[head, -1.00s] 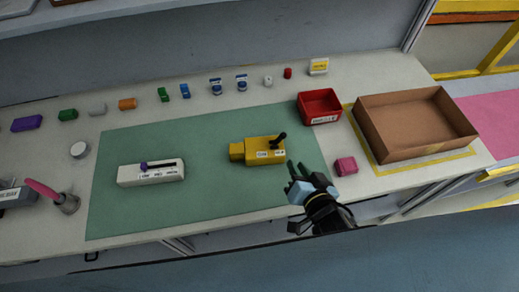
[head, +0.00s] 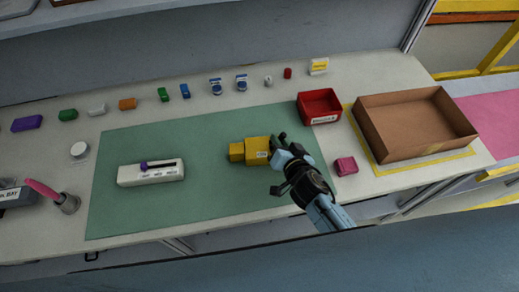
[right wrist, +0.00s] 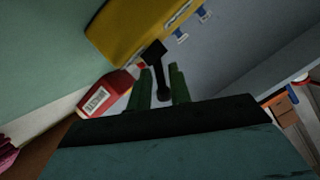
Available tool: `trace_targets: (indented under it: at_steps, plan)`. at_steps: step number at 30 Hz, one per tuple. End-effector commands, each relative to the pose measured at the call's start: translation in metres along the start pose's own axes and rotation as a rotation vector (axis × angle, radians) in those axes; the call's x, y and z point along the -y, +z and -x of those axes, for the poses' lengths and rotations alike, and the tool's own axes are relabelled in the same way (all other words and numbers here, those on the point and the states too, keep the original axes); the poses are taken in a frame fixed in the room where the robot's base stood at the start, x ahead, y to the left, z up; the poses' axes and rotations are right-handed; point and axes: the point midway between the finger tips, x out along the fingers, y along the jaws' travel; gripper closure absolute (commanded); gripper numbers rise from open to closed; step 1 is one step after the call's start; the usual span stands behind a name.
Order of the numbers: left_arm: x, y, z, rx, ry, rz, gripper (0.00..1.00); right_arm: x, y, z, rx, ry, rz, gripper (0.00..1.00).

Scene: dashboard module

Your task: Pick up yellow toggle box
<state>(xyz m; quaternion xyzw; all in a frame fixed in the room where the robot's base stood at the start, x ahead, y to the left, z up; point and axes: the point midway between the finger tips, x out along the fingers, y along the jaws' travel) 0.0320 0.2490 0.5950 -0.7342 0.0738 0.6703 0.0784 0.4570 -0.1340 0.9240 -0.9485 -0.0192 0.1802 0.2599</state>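The yellow toggle box (head: 256,150) lies on the green mat (head: 120,210), right of its middle, with a label on its front. My right gripper (head: 277,143) is at the box's right end and hides the black toggle lever in the head view. In the right wrist view the yellow box (right wrist: 135,25) is at the top, and its black lever (right wrist: 158,72) stands between the two green fingers of my right gripper (right wrist: 160,85). The fingers are apart, with small gaps beside the lever. My left gripper is not in view.
A white slider box (head: 150,173) lies on the mat to the left. A red bin (head: 319,120), a pink block (head: 345,166) and a cardboard box (head: 445,148) stand to the right. Several small coloured pieces line the table's back. A pink-handled tool (head: 45,190) stands far left.

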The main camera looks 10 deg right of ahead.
Motion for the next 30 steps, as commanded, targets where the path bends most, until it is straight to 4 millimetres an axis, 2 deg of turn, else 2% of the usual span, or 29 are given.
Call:
trace_targets:
  at_steps: [4, 12, 17, 30]
  plan:
    - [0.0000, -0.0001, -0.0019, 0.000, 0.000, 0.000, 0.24, 0.0004, 0.0004, -0.0146, 0.000, -0.001, -0.001, 0.80]
    - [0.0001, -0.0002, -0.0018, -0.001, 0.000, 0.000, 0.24, 0.0004, 0.0003, -0.0164, 0.000, -0.001, 0.000, 0.80]
    - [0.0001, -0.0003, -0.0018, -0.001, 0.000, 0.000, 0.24, 0.0003, 0.0003, -0.0162, 0.000, -0.001, -0.001, 1.00]
    - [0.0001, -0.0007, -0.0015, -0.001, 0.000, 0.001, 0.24, 0.0010, -0.0006, -0.0161, -0.001, -0.002, -0.001, 1.00]
